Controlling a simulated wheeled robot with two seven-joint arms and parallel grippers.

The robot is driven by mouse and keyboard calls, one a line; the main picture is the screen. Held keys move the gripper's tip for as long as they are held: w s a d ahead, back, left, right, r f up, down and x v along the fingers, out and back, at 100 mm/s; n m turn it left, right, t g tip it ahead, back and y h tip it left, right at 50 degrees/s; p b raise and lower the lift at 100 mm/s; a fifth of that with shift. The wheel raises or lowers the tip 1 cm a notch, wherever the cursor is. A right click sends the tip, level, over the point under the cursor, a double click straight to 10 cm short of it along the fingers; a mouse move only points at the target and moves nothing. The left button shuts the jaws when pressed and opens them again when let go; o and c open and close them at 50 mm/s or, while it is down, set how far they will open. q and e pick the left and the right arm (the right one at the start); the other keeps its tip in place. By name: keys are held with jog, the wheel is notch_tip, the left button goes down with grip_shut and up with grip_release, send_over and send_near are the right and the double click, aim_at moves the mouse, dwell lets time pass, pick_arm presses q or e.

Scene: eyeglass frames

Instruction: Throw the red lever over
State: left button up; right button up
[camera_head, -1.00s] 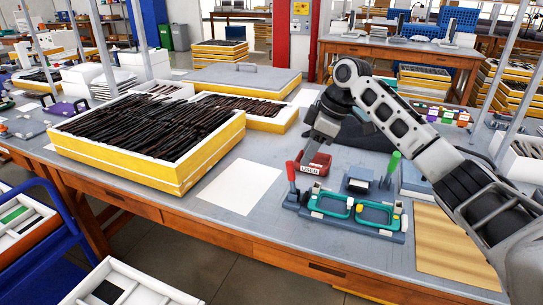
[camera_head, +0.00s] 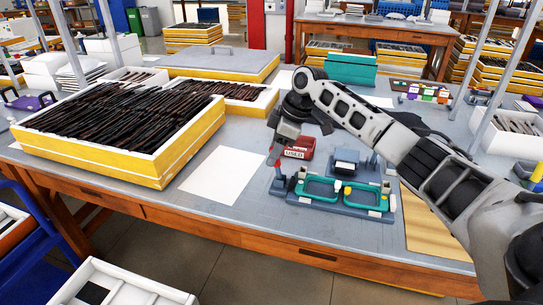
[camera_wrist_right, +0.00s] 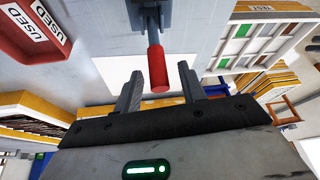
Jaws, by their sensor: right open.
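The red lever (camera_head: 273,155) stands raised at the left end of a grey fixture (camera_head: 350,209) holding teal eyeglass frames (camera_head: 321,189). In the right wrist view the red handle (camera_wrist_right: 157,68) points in between the two open fingers of my right gripper (camera_wrist_right: 160,90), with gaps on both sides. In the head view my right gripper (camera_head: 277,146) is at the lever's top and partly covers it. My left gripper is not in view.
A red bin marked USED (camera_head: 299,149) stands just behind the lever. A white sheet (camera_head: 222,175) lies on clear table to the left. A tray of dark frames (camera_head: 165,168) is farther left. A wooden board (camera_head: 425,228) lies right of the fixture.

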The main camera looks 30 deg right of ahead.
jog(key=shift+x, duration=1.05)
jog(key=shift+r, duration=0.1)
grip_shut()
